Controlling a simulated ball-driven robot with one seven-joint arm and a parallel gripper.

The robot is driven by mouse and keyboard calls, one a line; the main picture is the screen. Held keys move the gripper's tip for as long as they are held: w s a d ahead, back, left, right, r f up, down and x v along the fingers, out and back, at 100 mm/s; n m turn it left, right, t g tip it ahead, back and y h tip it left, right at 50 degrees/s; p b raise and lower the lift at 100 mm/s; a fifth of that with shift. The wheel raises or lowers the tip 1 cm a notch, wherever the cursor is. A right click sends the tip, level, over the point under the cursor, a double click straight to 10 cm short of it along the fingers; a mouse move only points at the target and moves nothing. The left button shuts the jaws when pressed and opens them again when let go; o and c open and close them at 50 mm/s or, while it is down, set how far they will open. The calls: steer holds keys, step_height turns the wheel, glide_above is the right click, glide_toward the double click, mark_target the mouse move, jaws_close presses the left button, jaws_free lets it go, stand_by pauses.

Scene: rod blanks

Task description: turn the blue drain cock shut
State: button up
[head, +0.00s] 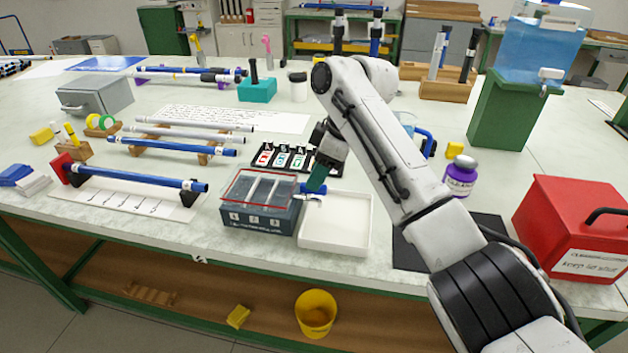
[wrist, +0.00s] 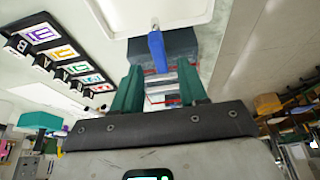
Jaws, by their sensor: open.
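The blue drain cock (wrist: 156,50) shows in the wrist view as a blue lever with a metal stub at its upper end. Its lower end appears between the tips of my gripper (wrist: 160,70). My gripper's two teal fingers are apart, one on each side of the lever, with no clear contact. In the head view my gripper (head: 317,180) is at the right side of the dark tank (head: 258,222) with a red-rimmed clear top. The fingers and wrist mostly hide the cock there, and a pale spout (head: 313,198) shows just below them.
A white tray (head: 335,248) lies right of the tank, below the spout. A black card rack (head: 270,157) stands close behind the tank. A blue rod (head: 140,182) on supports lies to the left. A purple-labelled bottle (head: 461,176) and a red box (head: 570,225) stand to the right.

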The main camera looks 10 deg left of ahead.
steer(key=shift+x, duration=1.4)
jaws_close()
